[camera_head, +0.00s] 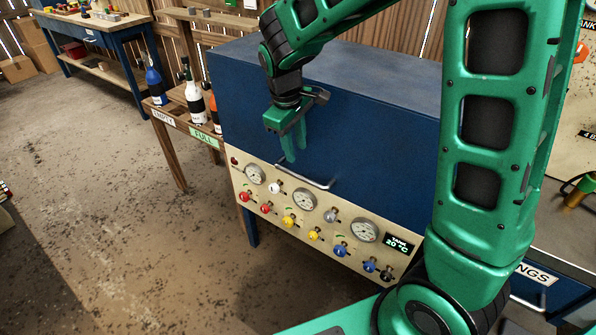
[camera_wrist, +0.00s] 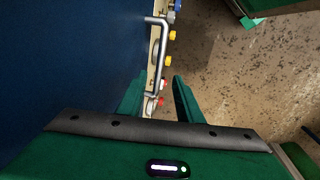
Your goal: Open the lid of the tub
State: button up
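The tub is a large blue box (camera_head: 345,85) with a blue lid and front; its blue surface also fills the left of the wrist view (camera_wrist: 70,60). A silver bar handle (camera_head: 318,185) runs along the lower front edge of the blue part, just above the control panel. In the wrist view the handle (camera_wrist: 163,45) lies beyond the fingertips, roughly in line with the gap between them. My gripper (camera_head: 294,152) points down in front of the blue face, just above the handle's left part.
Below the handle is a cream panel (camera_head: 285,215) with gauges and coloured knobs. A wooden rack (camera_head: 165,115) with several bottles stands at the left. A workbench (camera_head: 110,25) is at the back left. The floor (camera_head: 110,220) in front is clear.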

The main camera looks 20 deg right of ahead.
aim_at(300, 175)
jog(key=f, duration=0.3)
jog(key=w+d+f, duration=0.1)
jog(key=f, duration=0.6)
jog(key=shift+w+d+f, duration=0.15)
jog(key=shift+d+f, duration=0.15)
jog(key=shift+c, duration=0.3)
jog(key=shift+r, duration=0.1)
grip_shut()
